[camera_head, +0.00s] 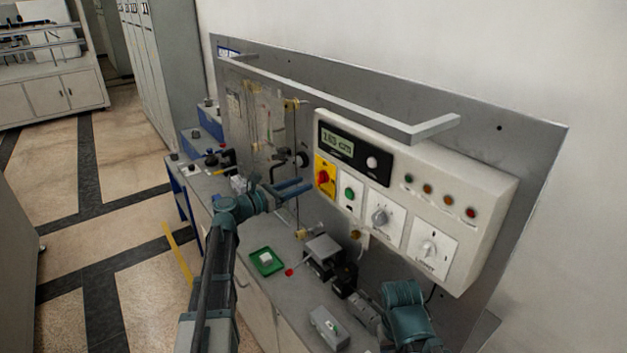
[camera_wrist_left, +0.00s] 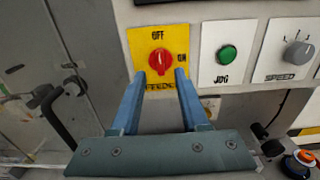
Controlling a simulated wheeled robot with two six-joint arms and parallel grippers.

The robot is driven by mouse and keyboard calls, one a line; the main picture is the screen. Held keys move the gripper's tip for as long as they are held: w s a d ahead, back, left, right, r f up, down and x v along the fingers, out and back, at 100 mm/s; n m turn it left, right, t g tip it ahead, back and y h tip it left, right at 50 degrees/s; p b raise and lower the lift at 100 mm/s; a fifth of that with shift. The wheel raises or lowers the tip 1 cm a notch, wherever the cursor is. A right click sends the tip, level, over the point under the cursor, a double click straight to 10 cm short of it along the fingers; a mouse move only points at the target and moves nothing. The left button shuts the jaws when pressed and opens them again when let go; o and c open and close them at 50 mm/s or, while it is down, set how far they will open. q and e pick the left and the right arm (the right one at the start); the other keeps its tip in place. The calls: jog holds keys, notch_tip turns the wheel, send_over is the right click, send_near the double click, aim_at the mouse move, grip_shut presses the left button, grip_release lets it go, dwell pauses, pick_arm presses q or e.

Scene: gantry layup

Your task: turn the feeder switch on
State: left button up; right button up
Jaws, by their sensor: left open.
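The feeder switch (camera_head: 323,178) is a red rotary knob on a yellow plate at the left end of the white control box. In the left wrist view the red knob (camera_wrist_left: 160,61) shows with OFF above it and ON to its right. Its grip bar looks roughly upright, toward OFF; the lower plate label is partly hidden. My left gripper (camera_head: 308,186) is open in front of the plate. In the left wrist view its blue fingertips lie at either side below the knob, with a gap between; contact cannot be told. My right arm's teal part shows at lower right, its fingers unclear.
Beside the switch are a green JOG button (camera_wrist_left: 227,54) and a SPEED dial (camera_wrist_left: 298,54). A grey bar (camera_head: 350,105) juts out above the box. A green tray (camera_head: 253,267) and small grey devices (camera_head: 329,327) stand on the bench below.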

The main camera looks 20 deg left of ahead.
aim_at(321, 177)
pick_arm(q)
jog(key=shift+x, duration=2.65)
grip_shut()
